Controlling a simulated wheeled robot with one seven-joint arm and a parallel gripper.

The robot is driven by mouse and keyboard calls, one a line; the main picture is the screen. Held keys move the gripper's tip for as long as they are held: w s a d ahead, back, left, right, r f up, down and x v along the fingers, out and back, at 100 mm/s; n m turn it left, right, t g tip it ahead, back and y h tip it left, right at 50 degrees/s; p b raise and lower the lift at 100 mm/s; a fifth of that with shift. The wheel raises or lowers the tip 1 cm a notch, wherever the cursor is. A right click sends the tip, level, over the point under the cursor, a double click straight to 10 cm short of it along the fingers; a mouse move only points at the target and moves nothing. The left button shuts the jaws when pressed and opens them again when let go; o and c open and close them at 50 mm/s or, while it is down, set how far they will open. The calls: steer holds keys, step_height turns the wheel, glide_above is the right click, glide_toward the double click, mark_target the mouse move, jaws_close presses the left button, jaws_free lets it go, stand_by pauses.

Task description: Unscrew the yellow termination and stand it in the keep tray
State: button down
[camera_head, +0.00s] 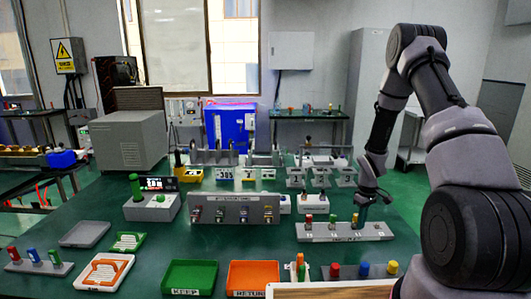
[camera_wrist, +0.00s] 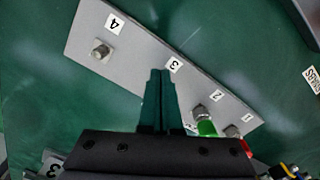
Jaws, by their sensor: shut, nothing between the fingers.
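A grey strip (camera_head: 340,232) carries red, green and yellow pieces in a row; the yellow termination (camera_head: 355,220) is the right one of the three. My gripper (camera_head: 362,222) points down right beside it; I cannot tell if they touch. In the wrist view, my gripper's dark fingers (camera_wrist: 160,74) are together and empty, over the strip (camera_wrist: 135,62) near the number 3. They hide that position, so the yellow termination does not show there. A bare connector stands at number 4. The green keep tray (camera_head: 190,279), labelled KEEP, lies empty at the front.
An orange tray (camera_head: 254,276) lies right of the keep tray. A front rack holds red, blue and yellow pieces (camera_head: 364,269). A grey panel with several knobs (camera_head: 233,209) stands left of the strip. Bare green table lies between the panel and the trays.

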steer(key=shift+w+a, duration=0.2)
steer(key=shift+w, duration=0.1)
steer(key=shift+w+d, duration=0.15)
steer(key=shift+w, duration=0.05)
stand_by(0.6)
steer(key=shift+s+d, duration=0.1)
steer(key=shift+s+d+r, duration=0.1)
steer(key=shift+s, duration=0.15)
steer(key=shift+s+r, duration=0.1)
steer(key=shift+r, duration=2.85)
